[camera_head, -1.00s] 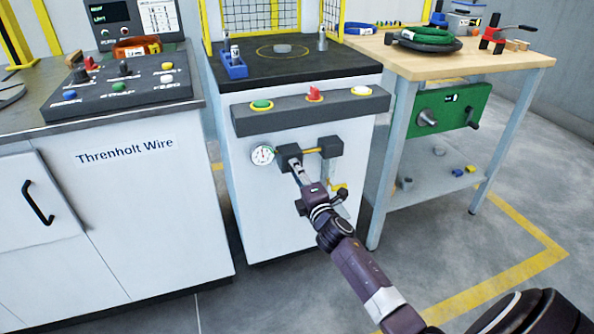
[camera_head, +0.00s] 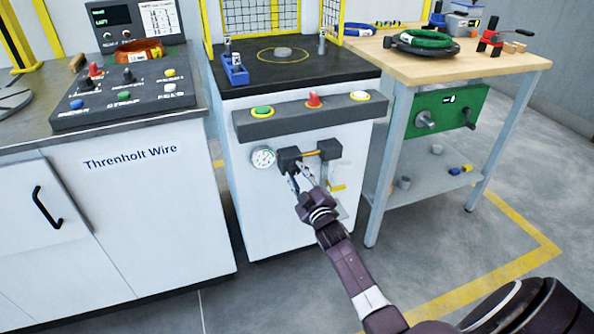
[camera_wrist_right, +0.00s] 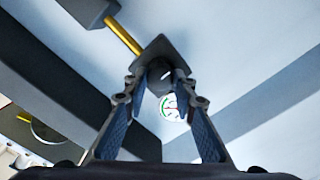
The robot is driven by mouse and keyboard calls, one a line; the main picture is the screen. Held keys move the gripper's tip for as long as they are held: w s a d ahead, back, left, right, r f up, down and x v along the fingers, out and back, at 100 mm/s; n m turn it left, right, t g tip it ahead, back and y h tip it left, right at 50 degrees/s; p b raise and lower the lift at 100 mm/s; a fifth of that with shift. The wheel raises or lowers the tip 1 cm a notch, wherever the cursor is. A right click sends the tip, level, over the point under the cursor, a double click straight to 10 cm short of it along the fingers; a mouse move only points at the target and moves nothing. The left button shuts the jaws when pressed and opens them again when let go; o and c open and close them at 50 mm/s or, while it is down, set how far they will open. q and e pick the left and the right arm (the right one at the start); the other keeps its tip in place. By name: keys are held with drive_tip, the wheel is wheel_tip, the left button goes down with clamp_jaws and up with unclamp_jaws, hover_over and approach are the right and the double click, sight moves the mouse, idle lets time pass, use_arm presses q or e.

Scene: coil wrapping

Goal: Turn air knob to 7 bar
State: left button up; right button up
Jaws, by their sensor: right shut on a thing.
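The dark air knob (camera_wrist_right: 158,75) sits under the black regulator block (camera_head: 289,160) on the front of the white cabinet (camera_head: 270,215). My right gripper (camera_head: 298,180) reaches up to it from below. In the right wrist view the fingers of my right gripper (camera_wrist_right: 160,92) stand on both sides of the knob, shut on it. A white mark shows on the knob. The round white pressure gauge (camera_head: 263,157) is just left of the block; its dial also shows in the wrist view (camera_wrist_right: 170,107), too small to read. My left gripper is out of view.
A yellow pipe (camera_head: 310,153) joins the regulator to a second black block (camera_head: 329,149). A button bar (camera_head: 305,113) juts out above. A wooden-topped workbench (camera_head: 440,60) stands right, a control counter (camera_head: 120,130) left. The floor in front is open.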

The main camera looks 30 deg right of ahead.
drive_tip(key=shift+m+p, duration=0.45)
drive_tip(key=shift+m, duration=0.55)
drive_tip(key=m+p, duration=0.2)
drive_tip(key=m, duration=0.3)
drive_tip(key=shift+m, duration=0.3)
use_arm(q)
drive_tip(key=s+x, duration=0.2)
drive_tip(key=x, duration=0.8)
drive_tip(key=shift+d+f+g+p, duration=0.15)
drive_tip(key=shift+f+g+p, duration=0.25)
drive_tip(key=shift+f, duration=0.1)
use_arm(e)
drive_tip(key=shift+m, duration=0.8)
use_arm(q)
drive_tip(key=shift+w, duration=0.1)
use_arm(e)
drive_tip(key=o, duration=1.2)
drive_tip(key=shift+c, duration=0.2)
drive_tip(key=v, duration=1.2)
drive_tip(key=shift+d, duration=0.1)
